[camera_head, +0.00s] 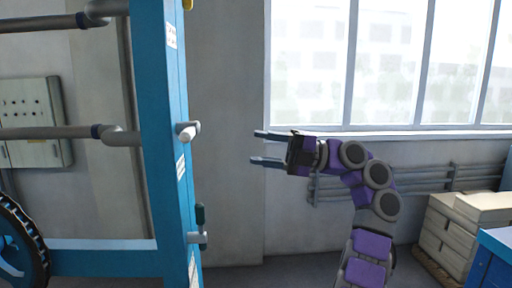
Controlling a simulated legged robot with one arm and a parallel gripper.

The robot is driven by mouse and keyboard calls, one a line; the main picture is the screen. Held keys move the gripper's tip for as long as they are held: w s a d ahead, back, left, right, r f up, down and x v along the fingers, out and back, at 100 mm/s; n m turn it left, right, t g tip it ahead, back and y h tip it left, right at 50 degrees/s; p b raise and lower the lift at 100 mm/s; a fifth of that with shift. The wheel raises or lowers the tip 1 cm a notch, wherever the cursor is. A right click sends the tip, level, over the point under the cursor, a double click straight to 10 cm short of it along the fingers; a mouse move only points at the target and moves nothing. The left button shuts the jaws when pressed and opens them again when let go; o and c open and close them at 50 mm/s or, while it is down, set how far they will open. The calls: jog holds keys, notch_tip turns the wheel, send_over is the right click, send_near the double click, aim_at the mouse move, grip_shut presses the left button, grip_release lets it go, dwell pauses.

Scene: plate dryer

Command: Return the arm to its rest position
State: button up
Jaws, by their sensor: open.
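My gripper (262,148) is at the middle of the view, at the end of my purple and grey arm. Its two fingers point left and are apart, with nothing between them. The arm rises from the bottom edge and bends to the left in front of the wall and window. The blue frame of the plate dryer (161,170) stands left of my gripper, with a visible gap in the picture between the fingertips and its edge.
The frame carries a light knob (188,131) and a dark-handled latch (199,226). Grey pipes (60,132) run left. Pale stacked blocks (462,228) and a blue box (492,262) stand at the right. Wall pipes (425,182) run under the window (390,60).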

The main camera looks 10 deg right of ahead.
jog(key=w+a+r+m+t+h, duration=0.1)
jog(key=w+a+r+m+t, duration=0.15)
jog(key=m, duration=0.55)
jog(key=w+a+r+m+t, duration=0.1)
jog(key=w+m, duration=0.2)
jog(key=m, duration=0.4)
jog(key=s+a+f+m+g+h, duration=0.1)
jog(key=s+a+f+m+h, duration=0.2)
jog(key=s+a+f+m, duration=0.35)
jog(key=s+a+f+m+g+h, duration=0.2)
jog(key=s+a+f+m+h, duration=0.15)
jog(key=s+f, duration=0.45)
jog(key=s+d+f+m+g+h, duration=0.1)
jog(key=s+d+f+m+h, duration=0.2)
jog(key=s+f, duration=0.5)
jog(key=s+d+f+m+h, duration=0.3)
jog(key=s+f+h, duration=0.1)
jog(key=s+f, duration=0.45)
jog(key=s+d+f+m+g+h, duration=0.1)
jog(key=s+d+f+m+h, duration=0.1)
jog(key=s+d+f, duration=0.3)
jog(key=s+d+f+m+g+h, duration=0.1)
jog(key=s+d+f, duration=0.4)
jog(key=s, duration=0.6)
jog(key=d+m+h, duration=0.1)
jog(key=d+h, duration=0.1)
jog(key=shift+d+f+m, duration=0.3)
jog(key=shift+f+m, duration=0.05)
jog(key=shift+m, duration=0.05)
